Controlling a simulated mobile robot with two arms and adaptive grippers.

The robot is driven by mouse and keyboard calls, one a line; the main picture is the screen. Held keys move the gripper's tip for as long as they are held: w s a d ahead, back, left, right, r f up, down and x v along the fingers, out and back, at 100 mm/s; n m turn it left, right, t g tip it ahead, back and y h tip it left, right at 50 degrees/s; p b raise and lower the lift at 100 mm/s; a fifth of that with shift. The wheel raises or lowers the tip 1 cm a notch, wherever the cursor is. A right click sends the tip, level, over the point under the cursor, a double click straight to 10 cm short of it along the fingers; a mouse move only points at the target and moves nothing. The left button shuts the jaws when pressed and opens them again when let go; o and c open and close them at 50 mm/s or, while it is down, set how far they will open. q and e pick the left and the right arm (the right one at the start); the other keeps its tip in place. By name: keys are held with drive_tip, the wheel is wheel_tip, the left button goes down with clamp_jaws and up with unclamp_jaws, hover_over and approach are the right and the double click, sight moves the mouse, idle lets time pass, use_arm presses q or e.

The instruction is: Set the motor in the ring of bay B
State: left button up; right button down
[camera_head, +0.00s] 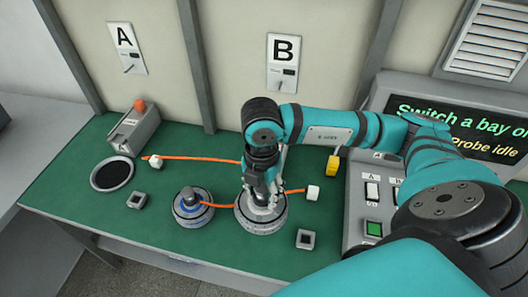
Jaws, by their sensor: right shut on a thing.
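My right gripper (264,200) points down and is shut on a grey round motor (260,222) below the B sign (284,50). The gripper hides much of the motor's top. No separate ring shows around it, and I cannot tell whether it rests in one or just above. A second grey disc with a blue top (192,207) stands to its left, with an orange cable running toward the gripper. At the far left, a dark round ring (111,174) lies empty near the A sign (126,48). My left gripper is not in view.
White plugs on orange cables lie at left (155,162) and right (313,192). Small square sockets stand at left (137,200) and right (305,239). A grey box with an orange knob (137,128), a yellow part (332,165) and a switch panel (373,205) stand around the green mat (75,200).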

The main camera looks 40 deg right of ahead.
drive_tip(key=w+d+m, duration=0.1)
drive_tip(key=w+d, duration=0.4)
drive_tip(key=w, duration=0.3)
wheel_tip(320, 180, down, 11)
drive_tip(key=b, duration=0.9)
drive_tip(key=shift+w, duration=0.3)
drive_tip(key=shift+a, duration=0.1)
drive_tip(key=shift+f+b, duration=0.7)
drive_tip(key=shift+b, duration=0.1)
drive_tip(key=shift+f, duration=0.1)
drive_tip(key=shift+f+b, duration=0.35)
drive_tip(key=shift+b, duration=0.05)
drive_tip(key=shift+f+b, duration=0.55)
drive_tip(key=shift+f, duration=0.1)
